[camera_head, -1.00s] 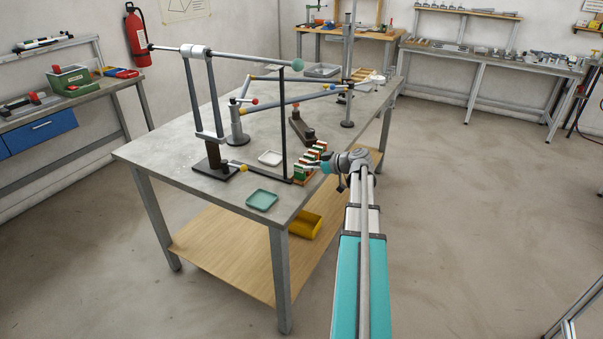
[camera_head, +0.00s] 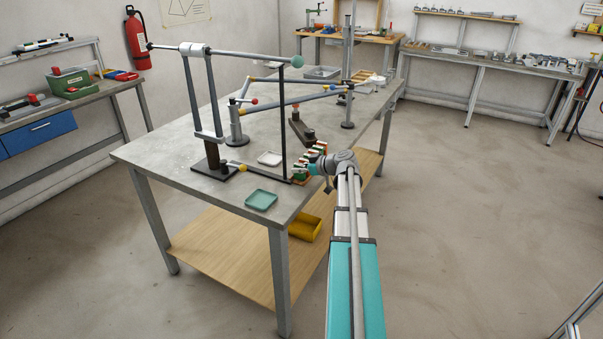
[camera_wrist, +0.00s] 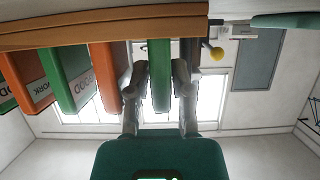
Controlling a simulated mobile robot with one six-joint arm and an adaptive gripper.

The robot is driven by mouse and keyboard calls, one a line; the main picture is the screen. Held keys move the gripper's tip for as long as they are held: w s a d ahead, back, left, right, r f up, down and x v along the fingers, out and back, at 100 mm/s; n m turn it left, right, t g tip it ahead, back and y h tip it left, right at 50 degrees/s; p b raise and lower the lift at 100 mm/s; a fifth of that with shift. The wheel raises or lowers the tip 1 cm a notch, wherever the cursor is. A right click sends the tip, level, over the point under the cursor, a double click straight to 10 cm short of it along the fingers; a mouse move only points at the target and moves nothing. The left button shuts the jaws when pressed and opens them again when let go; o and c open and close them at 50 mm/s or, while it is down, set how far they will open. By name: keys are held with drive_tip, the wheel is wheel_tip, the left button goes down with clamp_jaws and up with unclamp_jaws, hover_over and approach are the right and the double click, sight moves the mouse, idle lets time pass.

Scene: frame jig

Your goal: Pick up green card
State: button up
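A green card (camera_wrist: 159,78) stands in a row of cards in the wrist view, its far edge at a wooden rack (camera_wrist: 100,27). My gripper (camera_wrist: 160,88) has one finger on each side of this card. The fingers lie very close to its faces; whether they press on it I cannot tell. Orange and green cards, some with lettering, stand to the left. In the head view the rack of cards (camera_head: 312,157) sits at the table's right edge, and my gripper is at it, largely hidden by my wrist.
A teal tray (camera_head: 261,199) and a white tray (camera_head: 270,158) lie on the grey table (camera_head: 180,150). A dark upright post (camera_head: 283,120) and a linkage with rods stand close to the rack. A yellow bin (camera_head: 304,228) is on the lower shelf. Floor to the right is clear.

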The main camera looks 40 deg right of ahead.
idle(0.3)
clamp_jaws()
drive_tip(key=shift+r, duration=0.15)
wheel_tip(320, 180, up, 3)
drive_tip(key=p, duration=0.3)
drive_tip(key=shift+f, duration=0.2)
drive_tip(key=s+d+r+p, duration=0.5)
drive_tip(key=s+r+p, duration=0.5)
drive_tip(key=s, duration=0.3)
drive_tip(key=shift+r, duration=0.1)
idle(0.4)
